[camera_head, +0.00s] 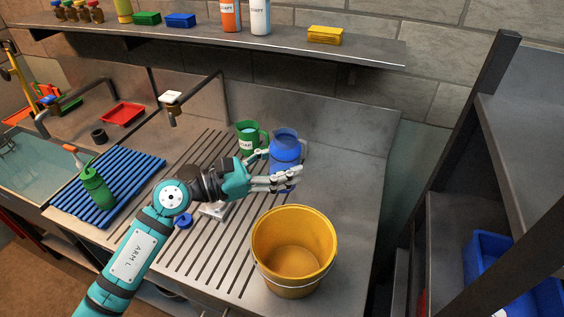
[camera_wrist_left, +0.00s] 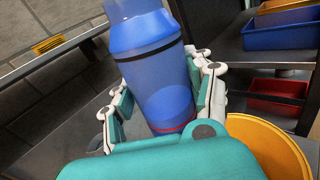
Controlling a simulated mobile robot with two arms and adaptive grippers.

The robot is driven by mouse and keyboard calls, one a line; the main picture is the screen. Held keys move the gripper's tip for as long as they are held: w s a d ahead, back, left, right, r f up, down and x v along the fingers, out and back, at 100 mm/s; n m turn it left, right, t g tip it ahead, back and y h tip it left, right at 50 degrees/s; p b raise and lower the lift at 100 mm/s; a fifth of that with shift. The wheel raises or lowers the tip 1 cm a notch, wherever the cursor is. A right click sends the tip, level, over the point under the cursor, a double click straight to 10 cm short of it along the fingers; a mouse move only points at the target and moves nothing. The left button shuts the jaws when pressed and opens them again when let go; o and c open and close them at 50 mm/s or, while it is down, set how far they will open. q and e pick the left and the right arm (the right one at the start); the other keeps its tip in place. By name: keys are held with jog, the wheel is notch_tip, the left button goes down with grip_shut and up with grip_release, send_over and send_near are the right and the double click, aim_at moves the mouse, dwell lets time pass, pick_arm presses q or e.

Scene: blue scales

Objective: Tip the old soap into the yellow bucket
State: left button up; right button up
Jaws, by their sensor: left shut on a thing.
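A blue container (camera_head: 285,146) with a paler upper part stands upright at the middle of the steel counter. In the left wrist view it (camera_wrist_left: 160,85) shows a black ring and a red line low down. My left gripper (camera_head: 287,177) is shut on its body, fingers on both sides. A green jug (camera_head: 247,140) with a soap label stands just left of the blue container. My right gripper is out of view.
A blue cap (camera_head: 183,220) and a pale object (camera_head: 213,210) lie near my arm. A green spray bottle (camera_head: 95,188) stands on a blue rack (camera_head: 130,170). A shelf (camera_head: 200,37) spans the wall. The counter right of the bucket is clear.

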aim_at(285, 193)
pick_arm(q)
jog(key=f+b, duration=0.1)
jog(key=s+f+m+b, duration=0.1)
jog(key=b, duration=0.1)
jog(key=shift+s+d+f+m, duration=0.25)
jog(key=shift+d+f+m, duration=0.1)
jog(key=shift+f+m, duration=0.05)
jog(key=shift+s+d+f+m+b, duration=0.2)
jog(key=shift+s+f+m+b, duration=0.25)
jog(key=shift+b, duration=0.35)
jog(key=shift+s+d+f+m+b, duration=0.2)
jog(key=shift+s+f+m+b, duration=0.3)
jog(key=shift+b, duration=0.3)
jog(key=shift+w+r, duration=0.1)
jog(key=shift+w, duration=0.05)
jog(key=shift+w+a+m+b, duration=0.15)
jog(key=shift+w+m+b, duration=0.15)
jog(key=shift+m+b, duration=0.65)
